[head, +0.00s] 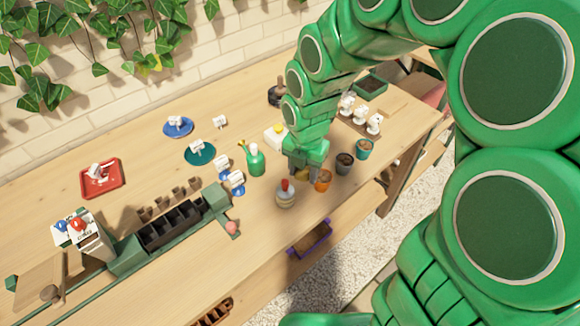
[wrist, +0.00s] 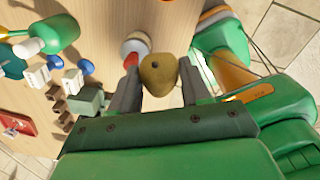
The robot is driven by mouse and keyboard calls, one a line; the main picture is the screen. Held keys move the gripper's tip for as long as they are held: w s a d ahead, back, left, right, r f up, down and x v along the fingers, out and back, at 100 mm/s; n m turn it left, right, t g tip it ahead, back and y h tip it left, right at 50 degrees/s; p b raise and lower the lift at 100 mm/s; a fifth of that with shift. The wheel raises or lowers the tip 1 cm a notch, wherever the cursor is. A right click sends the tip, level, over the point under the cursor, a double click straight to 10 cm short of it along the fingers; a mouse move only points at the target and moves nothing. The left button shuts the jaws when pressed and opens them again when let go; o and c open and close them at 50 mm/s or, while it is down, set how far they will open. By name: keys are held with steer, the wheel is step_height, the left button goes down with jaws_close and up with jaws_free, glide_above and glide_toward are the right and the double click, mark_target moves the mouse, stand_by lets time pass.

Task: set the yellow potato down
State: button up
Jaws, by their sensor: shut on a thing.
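The yellow potato (wrist: 158,74) is between the two fingers of my gripper (wrist: 158,80) in the wrist view, and the gripper is shut on it. In the head view my gripper (head: 304,168) points down over the front part of the wooden table, and only a bit of the potato (head: 302,174) shows between the fingers. I cannot tell whether the potato touches the table top.
A red-topped pale bottle (head: 285,196) and an orange pot (head: 322,181) stand close to my gripper. The table's front edge is close; bare wood (head: 255,220) lies front-left.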

steer(key=shift+w+a+f, duration=0.7)
steer(key=shift+w+f, duration=0.85)
steer(key=shift+w, duration=0.5)
steer(key=shift+w+a+f, duration=0.7)
steer(key=shift+w+f, duration=0.9)
steer(key=shift+w, duration=0.5)
steer(key=shift+w+a+f, duration=0.7)
steer(key=shift+w+f, duration=0.85)
steer(key=shift+w, duration=0.5)
steer(key=shift+w+f, duration=0.1)
steer(key=shift+f, duration=1.55)
steer(key=shift+f, duration=0.1)
steer(key=o, duration=1.1)
steer(key=shift+c, duration=0.2)
